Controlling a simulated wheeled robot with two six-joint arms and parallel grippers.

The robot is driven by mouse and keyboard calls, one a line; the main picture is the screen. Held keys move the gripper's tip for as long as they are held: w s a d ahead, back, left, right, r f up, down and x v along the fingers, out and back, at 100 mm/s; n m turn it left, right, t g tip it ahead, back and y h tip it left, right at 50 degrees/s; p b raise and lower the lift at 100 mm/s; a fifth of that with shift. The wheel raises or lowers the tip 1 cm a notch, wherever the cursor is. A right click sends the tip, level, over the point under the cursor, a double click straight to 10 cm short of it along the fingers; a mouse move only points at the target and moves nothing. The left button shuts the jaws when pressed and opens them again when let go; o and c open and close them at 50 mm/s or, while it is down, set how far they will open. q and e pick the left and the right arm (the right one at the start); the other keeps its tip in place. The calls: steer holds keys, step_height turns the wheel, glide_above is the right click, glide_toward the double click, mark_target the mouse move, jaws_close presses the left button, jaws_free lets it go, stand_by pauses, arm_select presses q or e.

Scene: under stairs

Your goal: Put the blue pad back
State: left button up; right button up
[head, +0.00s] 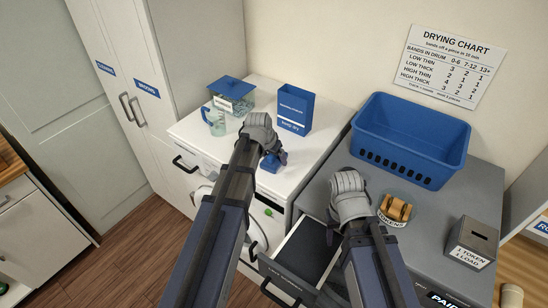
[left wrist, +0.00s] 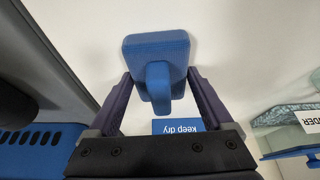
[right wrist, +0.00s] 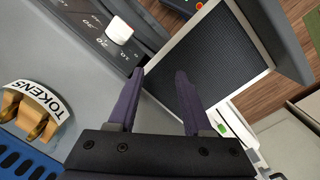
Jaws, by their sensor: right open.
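The blue pad (head: 269,165), a block with an upright grip, sits on the white worktop (head: 196,131). In the left wrist view the pad (left wrist: 155,45) lies just ahead of my left gripper (left wrist: 160,78). Its jaws are spread wide, with the pad's grip between them and a gap on each side. In the head view my left gripper (head: 270,148) is over the pad and partly hides it. My right gripper (right wrist: 160,72) is open and empty, above the grey unit beside the open drawer (head: 307,247). The drawer's dark ribbed bottom shows in the right wrist view (right wrist: 225,45).
A blue "keep dry" box (head: 295,110), a lidded glass box (head: 232,95) and a cup (head: 215,122) stand on the worktop. A blue basket (head: 412,139), the tokens holder (head: 394,210) and a coin box (head: 474,243) occupy the grey top.

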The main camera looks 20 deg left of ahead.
mark_target(268, 164)
arm_select(q)
steer(key=shift+o, duration=1)
steer(key=p+v, duration=0.3)
steer(key=v, duration=0.1)
steer(key=p+v, duration=0.4)
steer(key=shift+s+a+f, duration=0.1)
steer(key=shift+a, duration=0.15)
steer(key=s+d, duration=0.3)
steer(key=s+d+f+g, duration=0.1)
steer(key=s+d, duration=0.2)
steer(key=s+d+g, duration=0.1)
steer(key=s+d, duration=0.1)
steer(key=s, duration=0.1)
steer(key=shift+d+f, duration=0.25)
steer(key=shift+d, duration=0.15)
steer(key=s+d+g+y, duration=0.2)
steer(key=s+d, duration=0.3)
steer(key=s, duration=0.7)
steer(key=shift+d+g, duration=0.4)
arm_select(e)
step_height(268, 164, up, 7)
arm_select(q)
steer(key=shift+s+f, duration=0.1)
